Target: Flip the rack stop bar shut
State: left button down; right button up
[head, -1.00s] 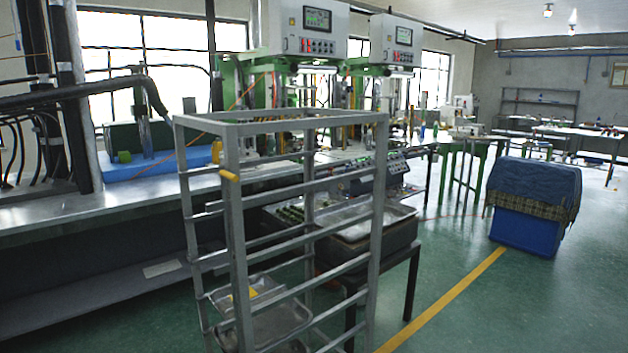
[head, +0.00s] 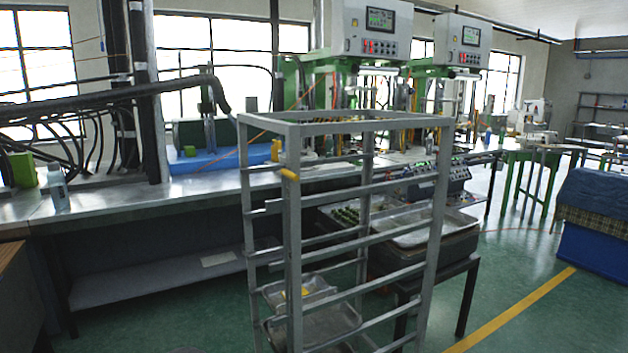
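A grey metal rack (head: 293,230) stands upright in the middle of the head view. A short yellow piece (head: 290,174) sits near the top of its front left post; it looks like the end or handle of the stop bar, but I cannot make out the rest of the bar or which way it is turned. Metal trays (head: 318,325) lie on the rack's lower levels, one with a small yellow item in it. Neither of my grippers shows in the head view.
A long metal workbench (head: 150,205) runs behind the rack on the left. A dark table with a shallow metal tray (head: 425,232) stands close behind the rack. A blue covered bin (head: 595,240) is at the right. Green floor is open at front left and right.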

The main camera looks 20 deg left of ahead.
aim_at(273, 204)
jog(key=z, duration=0.05)
jog(key=i, duration=1)
jog(key=u, duration=0.1)
